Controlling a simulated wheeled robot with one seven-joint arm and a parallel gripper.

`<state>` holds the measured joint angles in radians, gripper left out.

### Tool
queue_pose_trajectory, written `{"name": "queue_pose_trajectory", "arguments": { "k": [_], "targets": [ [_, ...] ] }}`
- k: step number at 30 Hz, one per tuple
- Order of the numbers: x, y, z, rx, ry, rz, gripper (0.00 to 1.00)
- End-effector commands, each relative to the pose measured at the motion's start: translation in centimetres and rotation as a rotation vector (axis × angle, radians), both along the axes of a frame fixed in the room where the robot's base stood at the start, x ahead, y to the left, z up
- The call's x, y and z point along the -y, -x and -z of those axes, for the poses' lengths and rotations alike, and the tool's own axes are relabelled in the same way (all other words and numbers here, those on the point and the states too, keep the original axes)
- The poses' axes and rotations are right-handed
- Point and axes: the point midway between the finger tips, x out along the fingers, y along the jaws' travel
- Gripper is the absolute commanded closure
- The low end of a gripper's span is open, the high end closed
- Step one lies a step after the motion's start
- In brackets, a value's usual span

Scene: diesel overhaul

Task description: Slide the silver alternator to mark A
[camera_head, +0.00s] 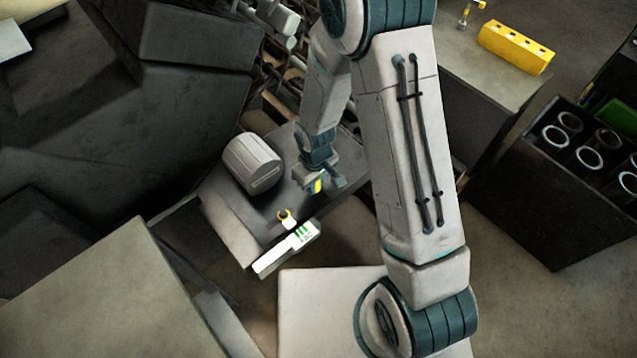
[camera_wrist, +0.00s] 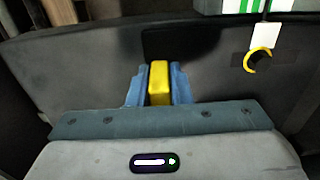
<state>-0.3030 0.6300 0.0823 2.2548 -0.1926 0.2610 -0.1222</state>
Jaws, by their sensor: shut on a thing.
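The silver alternator (camera_head: 252,163) is most likely the ribbed grey cylinder lying on the dark bench top (camera_head: 268,203) in the head view. It does not show in the wrist view. My gripper (camera_head: 317,184) is to the right of the cylinder, apart from it, low over the bench top. In the wrist view its blue fingers (camera_wrist: 159,84) are shut on a small yellow block (camera_wrist: 159,74). I cannot tell whether the block is loose or fixed. No letter A can be read in either view.
A yellow-and-black ring (camera_head: 286,218) and a white device with green stripes (camera_head: 287,248) are at the bench's near edge. A black crate of metal sleeves (camera_head: 549,211) stands at right. A yellow block with holes (camera_head: 516,47) lies on a back table. Dark machinery fills the left.

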Motion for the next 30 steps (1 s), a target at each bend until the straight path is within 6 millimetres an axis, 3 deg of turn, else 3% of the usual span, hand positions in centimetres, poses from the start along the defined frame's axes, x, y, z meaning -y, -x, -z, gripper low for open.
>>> {"name": "queue_pose_trajectory", "arguments": {
  "k": [4,5,6,7,20,30],
  "targets": [
    [-0.1,0.2,0.0,-0.004,0.001,0.001,1.00],
    [-0.1,0.2,0.0,-0.004,0.001,0.001,0.76],
    [-0.1,0.2,0.0,-0.004,0.001,0.001,0.65],
    [-0.1,0.2,0.0,-0.004,0.001,0.001,0.60],
    [0.0,0.0,-1.0,0.001,-0.002,0.004,0.60],
    [0.0,0.0,-7.1,0.002,-0.002,0.005,0.60]
  ]
}}
